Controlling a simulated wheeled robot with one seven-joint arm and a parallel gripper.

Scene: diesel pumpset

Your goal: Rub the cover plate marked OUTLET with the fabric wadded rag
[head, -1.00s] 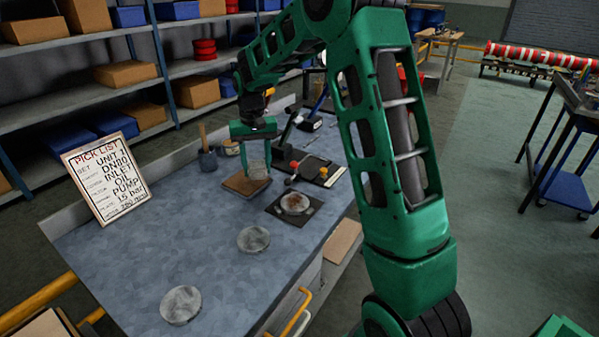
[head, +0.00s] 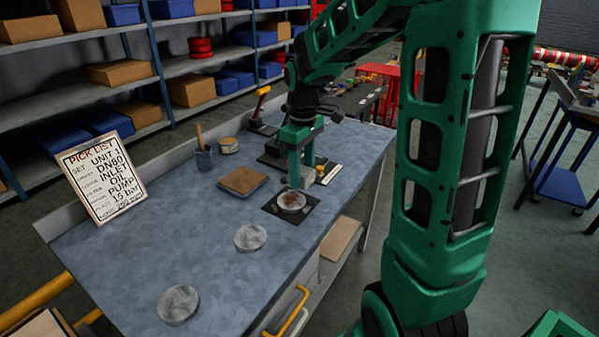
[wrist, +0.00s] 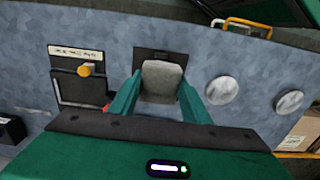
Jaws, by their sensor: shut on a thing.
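My gripper (head: 302,168) is shut on the grey wadded rag (wrist: 162,80). It holds the rag over or just beside the stained round plate (head: 291,201) on a dark square mat (head: 271,208). In the wrist view the rag sits between the two green fingers, hides that plate and covers part of the dark mat (wrist: 160,52). I cannot tell whether the rag touches the plate. Two other round grey plates, a middle one (head: 250,237) and a near one (head: 178,304), lie on the bench. I cannot read an OUTLET mark on any plate.
A brown square pad (head: 243,180) lies left of the mat. Behind it stand a cup with a wooden handle (head: 204,158) and a tin (head: 228,145). A pick-list board (head: 101,177) leans at the left. The bench (head: 140,260) is clear between board and plates.

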